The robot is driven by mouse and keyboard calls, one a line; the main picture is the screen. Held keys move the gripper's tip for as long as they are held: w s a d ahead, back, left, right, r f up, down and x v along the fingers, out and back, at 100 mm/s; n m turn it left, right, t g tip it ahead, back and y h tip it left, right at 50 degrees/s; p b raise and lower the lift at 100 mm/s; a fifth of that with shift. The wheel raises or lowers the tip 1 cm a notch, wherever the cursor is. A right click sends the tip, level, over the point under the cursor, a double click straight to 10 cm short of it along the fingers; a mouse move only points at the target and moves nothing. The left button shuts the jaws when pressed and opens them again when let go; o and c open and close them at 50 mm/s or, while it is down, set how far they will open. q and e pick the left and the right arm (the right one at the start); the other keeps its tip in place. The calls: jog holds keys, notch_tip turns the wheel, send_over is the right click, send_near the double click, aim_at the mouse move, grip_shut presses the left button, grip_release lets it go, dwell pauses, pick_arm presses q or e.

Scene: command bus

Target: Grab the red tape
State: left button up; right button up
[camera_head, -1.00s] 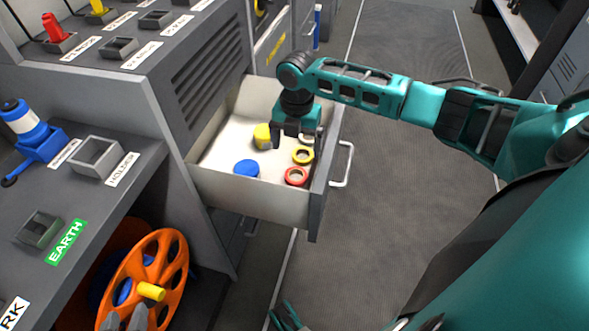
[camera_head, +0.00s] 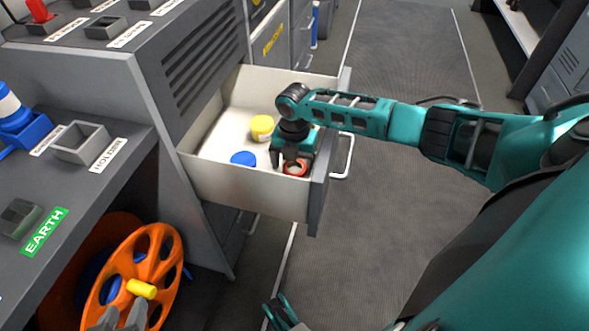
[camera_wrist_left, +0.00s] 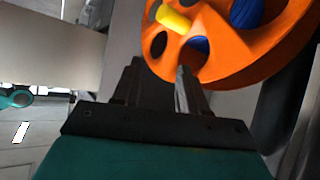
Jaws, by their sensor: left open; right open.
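The red tape (camera_head: 295,169) is a ring lying near the front right corner inside the open drawer (camera_head: 250,192). My right gripper (camera_head: 289,163) is open, with its fingers pointing down just above and beside the red tape. It partly covers the tape, and I cannot tell whether a finger touches it. My left gripper (camera_head: 121,318) is open at the bottom left, just in front of the orange reel (camera_head: 155,245). The left wrist view shows its two open fingers (camera_wrist_left: 158,80) empty, with the reel (camera_wrist_left: 225,45) beyond them.
A blue tape (camera_head: 243,158) and a yellow tape (camera_head: 262,128) lie in the drawer, left of my right gripper. The drawer walls stand close around it. A grey cabinet (camera_head: 165,150) stands at the left, and clear floor (camera_head: 400,60) lies at the right.

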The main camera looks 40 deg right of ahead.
jog(key=shift+r, duration=0.1)
jog(key=c, duration=1.1)
